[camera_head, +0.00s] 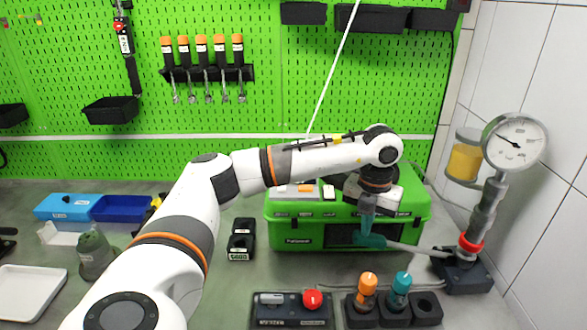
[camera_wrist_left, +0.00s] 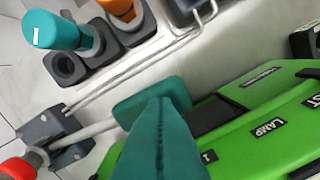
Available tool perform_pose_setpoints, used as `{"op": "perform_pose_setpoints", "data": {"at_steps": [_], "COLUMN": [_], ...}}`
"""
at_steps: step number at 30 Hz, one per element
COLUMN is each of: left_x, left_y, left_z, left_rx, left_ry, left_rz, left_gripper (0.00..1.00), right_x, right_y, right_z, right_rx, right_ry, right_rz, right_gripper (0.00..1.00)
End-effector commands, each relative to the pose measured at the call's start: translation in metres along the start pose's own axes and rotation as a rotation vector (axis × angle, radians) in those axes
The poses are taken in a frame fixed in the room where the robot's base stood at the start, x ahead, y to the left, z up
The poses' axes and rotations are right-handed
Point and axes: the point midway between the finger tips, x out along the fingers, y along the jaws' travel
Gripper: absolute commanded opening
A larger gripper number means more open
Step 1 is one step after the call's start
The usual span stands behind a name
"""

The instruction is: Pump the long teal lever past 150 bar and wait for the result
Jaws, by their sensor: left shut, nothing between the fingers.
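The pump (camera_head: 462,270) stands at the right end of the bench with a round gauge (camera_head: 515,142) on its upright. Its needle is too small to read exactly. A pale rod runs left from the pump to the teal lever handle (camera_head: 370,240), in front of the green case; the lever lies low, near level. My left gripper (camera_head: 367,222) points down over the handle, fingers shut and empty. In the left wrist view, the shut teal fingers (camera_wrist_left: 160,135) overlap the teal handle (camera_wrist_left: 135,104); I cannot tell whether they touch. My right gripper is not in view.
The green case (camera_head: 290,236) stands behind the handle, with labels on its face. In front are a black block with a red button (camera_head: 312,299) and a rack with an orange-topped piece (camera_head: 368,283) and a teal-topped one (camera_head: 401,283). An amber-filled cup (camera_head: 464,160) hangs beside the gauge.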

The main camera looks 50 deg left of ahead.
Motion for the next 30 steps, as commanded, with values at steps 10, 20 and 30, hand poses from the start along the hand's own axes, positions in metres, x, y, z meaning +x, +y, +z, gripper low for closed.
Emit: {"op": "perform_pose_setpoints", "data": {"at_steps": [10,20,30], "left_x": [0.001,0.015,0.034], "left_y": [0.0,-0.001,-0.003], "left_z": [0.0,0.001,0.002], "left_rx": [0.0,0.0,0.0], "left_ry": [0.0,0.0,0.0], "left_rz": [0.0,0.0,0.0], "left_gripper": [0.0,0.0,0.0], "right_x": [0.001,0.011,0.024], "right_y": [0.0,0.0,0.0], "right_z": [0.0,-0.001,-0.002], "right_rx": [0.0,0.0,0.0], "right_ry": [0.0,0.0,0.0], "right_rz": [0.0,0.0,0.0], "right_gripper": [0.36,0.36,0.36]}}
